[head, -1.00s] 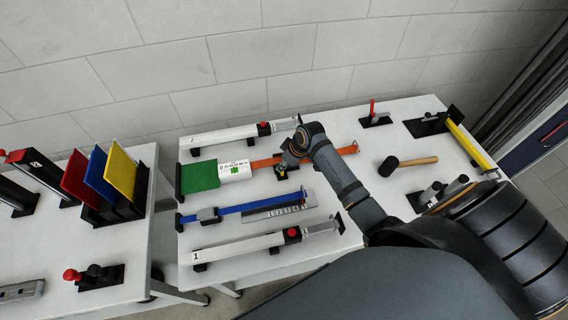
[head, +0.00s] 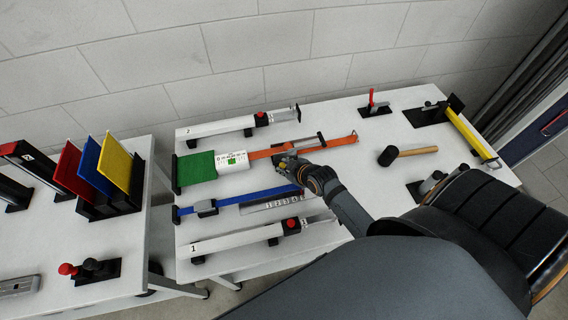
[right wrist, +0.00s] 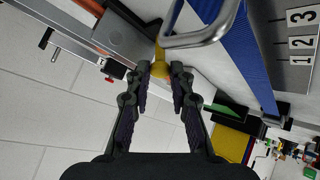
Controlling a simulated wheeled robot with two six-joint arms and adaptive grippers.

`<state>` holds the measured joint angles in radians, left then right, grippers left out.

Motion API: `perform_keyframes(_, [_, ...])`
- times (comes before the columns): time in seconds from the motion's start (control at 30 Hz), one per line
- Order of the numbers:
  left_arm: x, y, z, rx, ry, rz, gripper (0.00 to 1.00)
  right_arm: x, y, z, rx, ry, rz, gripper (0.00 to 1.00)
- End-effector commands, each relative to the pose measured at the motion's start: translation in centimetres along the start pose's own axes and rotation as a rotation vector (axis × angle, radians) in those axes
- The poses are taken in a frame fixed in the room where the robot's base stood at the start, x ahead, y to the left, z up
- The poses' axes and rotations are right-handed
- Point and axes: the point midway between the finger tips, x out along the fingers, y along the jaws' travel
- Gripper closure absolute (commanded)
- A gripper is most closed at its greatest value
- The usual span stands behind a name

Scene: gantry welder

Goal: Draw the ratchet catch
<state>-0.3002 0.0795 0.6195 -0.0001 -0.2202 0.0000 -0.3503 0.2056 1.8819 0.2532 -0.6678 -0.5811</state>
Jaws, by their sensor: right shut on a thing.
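The ratchet sits on the orange strap (head: 345,141) at the middle of the table. In the right wrist view its grey metal handle loop (right wrist: 203,38) stands just past my fingertips. A small yellow catch (right wrist: 161,54) lies between the fingertips. My right gripper (right wrist: 166,72) is shut on this yellow catch. In the head view the right gripper (head: 287,165) is at the ratchet, at the front side of the strap, and hides much of it. My left gripper is not in view.
A white block (head: 233,160) and green pad (head: 196,169) lie left of the ratchet. A blue strap (head: 250,200) and white bar 1 (head: 232,241) lie in front, white bar 2 (head: 217,128) behind. A mallet (head: 415,151) lies to the right.

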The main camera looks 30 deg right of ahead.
Motion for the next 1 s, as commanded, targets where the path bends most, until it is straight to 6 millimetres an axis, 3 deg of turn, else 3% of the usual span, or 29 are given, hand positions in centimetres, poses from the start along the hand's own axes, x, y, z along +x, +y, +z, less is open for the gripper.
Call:
perform_keyframes(0.3, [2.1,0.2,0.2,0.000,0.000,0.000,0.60,0.0,-0.9,0.9,-0.037,0.099,0.091,1.00])
perform_keyframes(0.87, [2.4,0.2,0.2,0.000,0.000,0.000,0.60,-0.1,-1.0,1.0,-0.046,0.122,0.113,1.00])
perform_keyframes(0.9, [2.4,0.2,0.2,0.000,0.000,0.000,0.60,-0.1,-1.0,1.0,-0.046,0.122,0.113,0.77])
perform_keyframes(1.0, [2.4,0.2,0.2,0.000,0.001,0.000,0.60,-0.1,-1.0,1.1,-0.046,0.121,0.112,0.64])
